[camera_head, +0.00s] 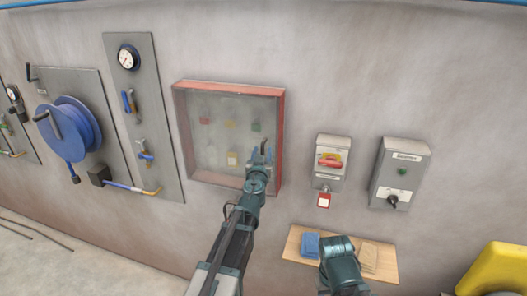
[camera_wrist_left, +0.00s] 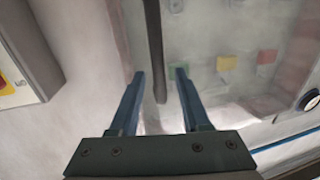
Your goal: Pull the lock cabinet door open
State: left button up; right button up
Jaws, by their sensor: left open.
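The lock cabinet (camera_head: 279,120) is a red-framed box on the wall with a clear front door (camera_head: 215,105); the door looks shut. Small coloured padlocks or tags show through it. My left gripper (camera_head: 262,152) is at the door's right side and covers the handle area in the head view. In the left wrist view, its two blue fingers (camera_wrist_left: 159,73) are open. A dark bar handle (camera_wrist_left: 154,45) runs down between the fingertips in the picture; I cannot tell whether they touch it. My right arm shows low in the head view, but its gripper fingers do not.
A grey switch box with a red and yellow switch (camera_head: 331,160) and another grey control box (camera_head: 400,172) hang to the right. A wooden shelf (camera_head: 295,240) with a blue item is below. A gauge panel (camera_head: 145,120) and blue hose reel (camera_head: 70,130) are left.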

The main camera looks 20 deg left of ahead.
pick_arm(q)
jog(key=shift+w, duration=0.3)
grip_shut()
dwell(1.2)
